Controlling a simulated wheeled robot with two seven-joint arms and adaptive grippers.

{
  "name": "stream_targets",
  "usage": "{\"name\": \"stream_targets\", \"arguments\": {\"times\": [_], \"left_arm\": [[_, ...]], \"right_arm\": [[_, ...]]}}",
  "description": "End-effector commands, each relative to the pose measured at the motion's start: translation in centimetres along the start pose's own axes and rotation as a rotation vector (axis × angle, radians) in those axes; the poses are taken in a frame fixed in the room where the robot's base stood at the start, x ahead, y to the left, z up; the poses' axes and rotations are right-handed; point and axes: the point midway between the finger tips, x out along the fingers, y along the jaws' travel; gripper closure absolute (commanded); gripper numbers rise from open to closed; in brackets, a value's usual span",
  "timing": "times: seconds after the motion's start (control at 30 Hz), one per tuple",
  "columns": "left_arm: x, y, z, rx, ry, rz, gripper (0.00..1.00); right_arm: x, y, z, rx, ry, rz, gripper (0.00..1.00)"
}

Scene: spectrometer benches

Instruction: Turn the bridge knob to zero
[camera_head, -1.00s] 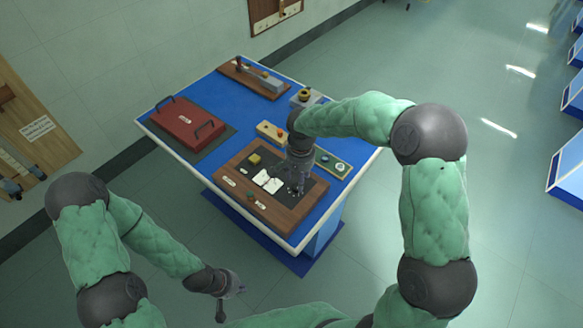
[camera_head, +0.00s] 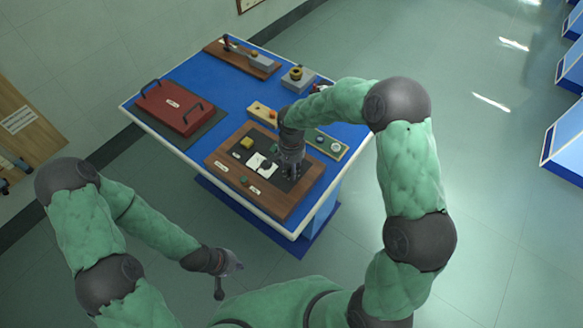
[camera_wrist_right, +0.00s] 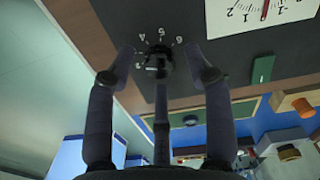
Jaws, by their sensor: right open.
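In the right wrist view the bridge knob (camera_wrist_right: 157,62) is a round black knob on a dark panel. Pale dial numbers 3 to 6 show around part of it; its pointer setting is not readable. My right gripper (camera_wrist_right: 159,72) is open, with its fingers spread on either side of the knob; I cannot tell whether any finger touches it. In the head view my right gripper (camera_head: 290,168) is over the right part of the wooden-framed board (camera_head: 222,176) and hides the knob. My left gripper (camera_head: 233,266) hangs off the table's near side, holding nothing visible.
A white meter card (camera_wrist_right: 262,14) with a red needle is beside the knob. A red case (camera_head: 174,106) with black handles stands at the table's left. Blue tabletop shows between items.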

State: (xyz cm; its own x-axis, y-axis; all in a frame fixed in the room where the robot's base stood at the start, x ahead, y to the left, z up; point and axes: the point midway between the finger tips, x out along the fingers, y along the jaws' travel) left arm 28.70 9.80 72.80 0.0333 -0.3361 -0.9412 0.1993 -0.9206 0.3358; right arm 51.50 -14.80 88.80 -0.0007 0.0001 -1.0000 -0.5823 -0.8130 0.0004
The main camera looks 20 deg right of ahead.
Motion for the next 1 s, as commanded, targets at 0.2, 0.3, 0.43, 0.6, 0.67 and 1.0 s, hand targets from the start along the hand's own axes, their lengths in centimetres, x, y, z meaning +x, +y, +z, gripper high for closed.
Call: {"name": "stream_targets", "arguments": {"times": [0.2, 0.3, 0.43, 0.6, 0.67, 1.0], "left_arm": [[0.09, -0.03, -0.01, 0.0, 0.0, 0.0, 1.0], [0.08, -0.03, -0.02, 0.0, 0.0, 0.0, 1.0], [0.08, -0.03, -0.01, 0.0, 0.0, 0.0, 1.0], [0.08, -0.03, -0.01, 0.0, 0.0, 0.0, 1.0], [0.08, -0.03, -0.01, 0.0, 0.0, 0.0, 1.0], [-0.01, 0.0, -0.01, 0.0, 0.0, 0.0, 1.0]], "right_arm": [[0.59, 0.0, -0.01, 0.001, 0.0, -0.001, 0.48], [0.56, 0.0, -0.02, 0.001, 0.0, -0.001, 0.48], [0.55, 0.0, -0.01, 0.001, 0.0, -0.001, 0.65], [0.53, -0.01, -0.04, 0.001, 0.001, -0.001, 1.0], [0.51, -0.02, -0.05, 0.001, 0.001, -0.001, 1.0], [0.43, -0.04, -0.15, -0.048, 0.003, -0.002, 1.0]]}}
